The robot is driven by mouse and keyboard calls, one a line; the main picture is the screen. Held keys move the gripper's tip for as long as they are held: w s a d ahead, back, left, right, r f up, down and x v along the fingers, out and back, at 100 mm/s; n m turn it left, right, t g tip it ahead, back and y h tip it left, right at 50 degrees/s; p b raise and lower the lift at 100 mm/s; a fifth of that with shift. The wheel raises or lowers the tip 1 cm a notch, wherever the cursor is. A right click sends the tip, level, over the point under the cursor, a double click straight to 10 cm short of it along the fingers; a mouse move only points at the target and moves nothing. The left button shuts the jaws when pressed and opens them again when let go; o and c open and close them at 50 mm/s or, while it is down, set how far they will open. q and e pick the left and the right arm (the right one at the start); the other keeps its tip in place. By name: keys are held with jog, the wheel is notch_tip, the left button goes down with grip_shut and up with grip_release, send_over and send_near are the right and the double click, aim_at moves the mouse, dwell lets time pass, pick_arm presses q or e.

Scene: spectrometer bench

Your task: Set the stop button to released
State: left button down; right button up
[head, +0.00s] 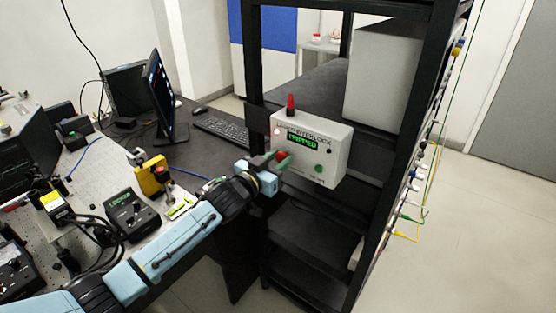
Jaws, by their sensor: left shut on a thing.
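A white interlock box (336,154) is mounted on the front of the black rack. Its small green display (302,141) seems to read TRIPPED. A red stop button (282,156) shows low on the left of its face, partly hidden by my gripper. A green button (319,168) sits to its right. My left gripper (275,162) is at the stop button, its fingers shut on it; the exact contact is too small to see. My right gripper is not in view.
A red beacon (290,102) stands on the box. The black rack (254,60) has upright posts around it, with cables hanging on its right side. A desk with a monitor (166,95) and keyboard (222,128) lies left. The floor at right is clear.

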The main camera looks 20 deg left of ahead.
pick_arm(q)
jog(key=shift+s+a+p, duration=0.15)
jog(key=shift+s+p, duration=0.15)
jog(key=shift+p, duration=0.1)
jog(key=shift+s+a+p, duration=0.1)
jog(key=shift+s+p, duration=0.2)
jog(key=shift+s, duration=0.35)
jog(key=shift+f, duration=0.15)
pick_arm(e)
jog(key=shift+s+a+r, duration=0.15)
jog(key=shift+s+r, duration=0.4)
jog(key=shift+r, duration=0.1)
pick_arm(q)
jog(key=c, duration=1)
grip_release()
jog(key=shift+a, duration=0.1)
jog(key=v, duration=1.3)
jog(key=shift+s, duration=0.25)
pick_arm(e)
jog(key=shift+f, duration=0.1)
